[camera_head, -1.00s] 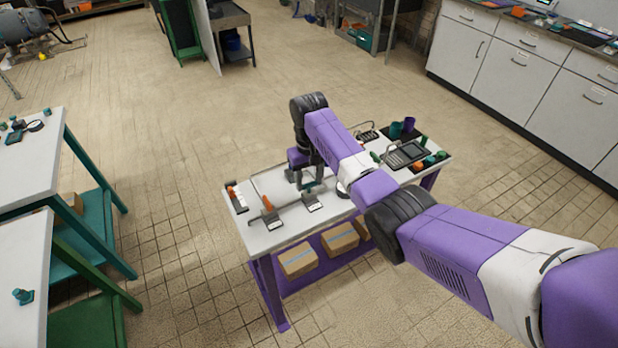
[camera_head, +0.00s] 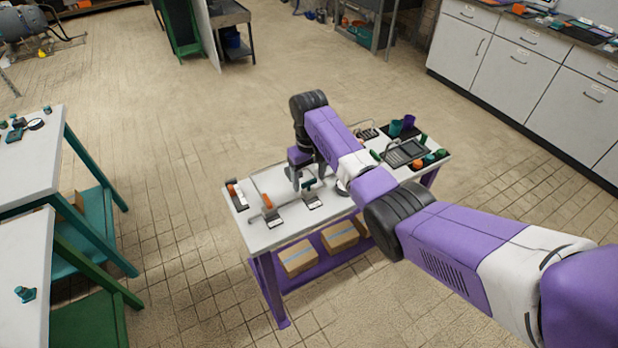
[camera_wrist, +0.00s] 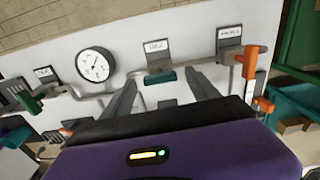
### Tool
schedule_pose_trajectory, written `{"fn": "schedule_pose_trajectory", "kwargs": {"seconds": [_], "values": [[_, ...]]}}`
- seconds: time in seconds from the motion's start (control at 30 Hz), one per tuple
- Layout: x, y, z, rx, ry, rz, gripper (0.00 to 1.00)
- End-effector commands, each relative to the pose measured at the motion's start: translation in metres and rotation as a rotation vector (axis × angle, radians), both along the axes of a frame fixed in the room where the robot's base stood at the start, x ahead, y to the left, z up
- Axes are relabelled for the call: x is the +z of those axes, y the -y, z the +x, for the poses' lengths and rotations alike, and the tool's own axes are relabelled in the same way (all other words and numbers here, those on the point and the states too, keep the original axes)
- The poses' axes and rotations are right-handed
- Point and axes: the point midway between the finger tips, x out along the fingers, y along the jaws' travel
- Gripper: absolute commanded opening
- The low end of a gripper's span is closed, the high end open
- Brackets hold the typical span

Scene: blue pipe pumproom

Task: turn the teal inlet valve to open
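The teal valve handle (camera_wrist: 161,78) sits on a pipe below a small dark label plate in the wrist view, roughly level across the picture. In the head view its teal part (camera_head: 309,185) shows beside my gripper, partly hidden. My gripper (camera_wrist: 163,92) has its two dark fingers spread wide, with the teal handle seen in the gap between and beyond them. Nothing is held. Whether a finger touches the handle cannot be told. In the head view my gripper (camera_head: 296,178) points down over the white bench top (camera_head: 285,235).
An orange handle (camera_wrist: 250,62) stands close right of the teal one. A round gauge (camera_wrist: 95,65) and a green handle (camera_wrist: 30,101) are to the left. Tools and cups (camera_head: 408,124) crowd the bench's far right end. Boxes (camera_head: 299,258) lie on the lower shelf.

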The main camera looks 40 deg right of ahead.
Motion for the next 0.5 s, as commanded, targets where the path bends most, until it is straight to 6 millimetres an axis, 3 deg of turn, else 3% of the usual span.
{"fn": "schedule_pose_trajectory", "kwargs": {"seconds": [0.27,0.5], "values": [[0.001,0.000,0.000,-0.001,-0.001,0.001,0.69],[0.031,0.000,0.001,-0.001,0.004,-0.001,0.69]]}}
